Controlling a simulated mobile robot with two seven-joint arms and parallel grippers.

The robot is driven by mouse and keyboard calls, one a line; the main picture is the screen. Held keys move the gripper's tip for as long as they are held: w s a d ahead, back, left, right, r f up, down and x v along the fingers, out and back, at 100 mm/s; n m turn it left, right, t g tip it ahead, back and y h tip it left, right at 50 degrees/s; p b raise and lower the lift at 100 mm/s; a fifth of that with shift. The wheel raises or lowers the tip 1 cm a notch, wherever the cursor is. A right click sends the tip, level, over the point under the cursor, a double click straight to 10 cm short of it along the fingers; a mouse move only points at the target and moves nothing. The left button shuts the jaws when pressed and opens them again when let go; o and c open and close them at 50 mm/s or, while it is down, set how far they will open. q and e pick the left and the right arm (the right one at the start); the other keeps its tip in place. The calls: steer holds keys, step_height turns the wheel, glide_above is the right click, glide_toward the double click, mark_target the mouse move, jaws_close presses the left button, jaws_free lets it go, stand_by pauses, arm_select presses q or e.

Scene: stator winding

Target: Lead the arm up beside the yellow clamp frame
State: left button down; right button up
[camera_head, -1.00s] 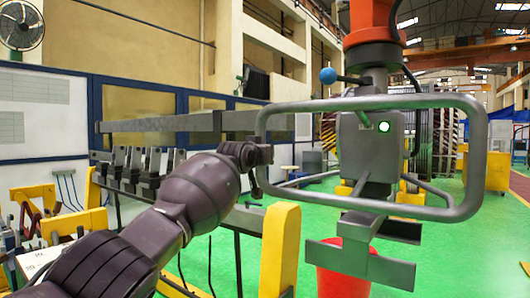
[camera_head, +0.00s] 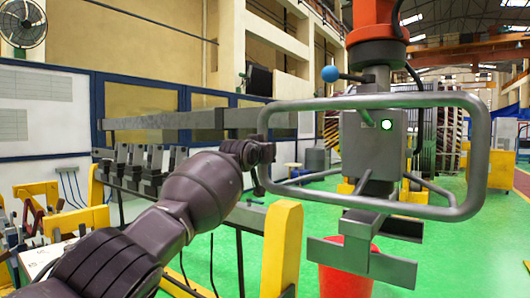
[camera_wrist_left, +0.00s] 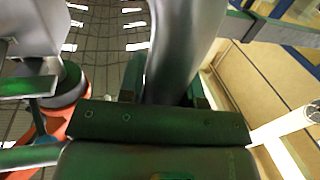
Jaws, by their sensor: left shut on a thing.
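My left gripper (camera_head: 258,154) is shut on the left side of the grey loop handle (camera_head: 375,102). The handle belongs to a hanging lift arm with an orange column (camera_head: 374,20) and a grey box (camera_head: 371,145) with a lit green lamp. The wrist view also shows the handle tube (camera_wrist_left: 182,50) between the jaws. Below the box hangs a grey plate hook (camera_head: 362,262), seen empty. The yellow clamp frame has a near yellow post (camera_head: 282,250), below and beside my gripper, and a row of black clamps (camera_head: 150,165) behind my arm. My right gripper is not in view.
A long grey bar (camera_head: 165,128) lies above the row of clamps. A red bucket (camera_head: 345,280) stands on the floor below the hook. Yellow stands with red clamps (camera_head: 35,200) are at the left. Green floor (camera_head: 465,240) is open at the right.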

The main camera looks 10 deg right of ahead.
arm_select(q)
steer(key=shift+d+f, duration=0.1)
stand_by(0.3)
steer(key=c, duration=0.7)
jaws_free()
steer(key=shift+c, duration=0.2)
